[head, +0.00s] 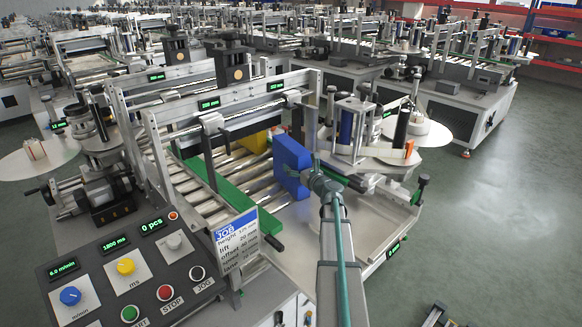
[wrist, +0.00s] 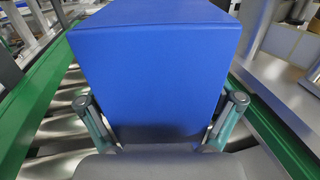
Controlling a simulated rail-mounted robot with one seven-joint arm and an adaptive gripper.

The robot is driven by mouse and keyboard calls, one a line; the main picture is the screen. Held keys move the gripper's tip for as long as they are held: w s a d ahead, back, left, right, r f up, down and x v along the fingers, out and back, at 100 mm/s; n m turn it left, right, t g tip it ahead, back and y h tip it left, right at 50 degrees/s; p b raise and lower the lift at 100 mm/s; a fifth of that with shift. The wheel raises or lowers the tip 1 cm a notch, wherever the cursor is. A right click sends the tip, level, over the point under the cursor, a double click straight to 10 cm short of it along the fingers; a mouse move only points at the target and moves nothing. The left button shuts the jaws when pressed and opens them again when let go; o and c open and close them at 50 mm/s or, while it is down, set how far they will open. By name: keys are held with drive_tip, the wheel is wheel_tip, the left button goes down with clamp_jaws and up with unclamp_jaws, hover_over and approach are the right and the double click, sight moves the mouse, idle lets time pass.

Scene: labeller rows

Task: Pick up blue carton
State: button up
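The blue carton (head: 291,165) stands over the rollers of the nearest machine, at the middle of the head view. In the wrist view the carton (wrist: 153,80) fills the centre, with its front face toward the camera and a strip of its top showing. My gripper (head: 312,175) reaches it from the right in the head view. In the wrist view the two fingers of my gripper (wrist: 161,101) are apart, one along each side of the carton, very close to its edges. I cannot tell whether they press on it. The carton's lower edge is hidden behind the gripper.
Green guide rails (head: 222,184) flank the rollers. A yellow block (head: 254,142) lies behind the carton. A label applicator (head: 355,130) stands close on the right, and a metal frame (head: 215,100) crosses on the left. A control panel (head: 130,275) is at the front left.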

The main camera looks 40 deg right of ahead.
drive_tip(key=c, duration=1.2)
drive_tip(key=shift+c, duration=0.3)
drive_tip(key=shift+r, duration=0.15)
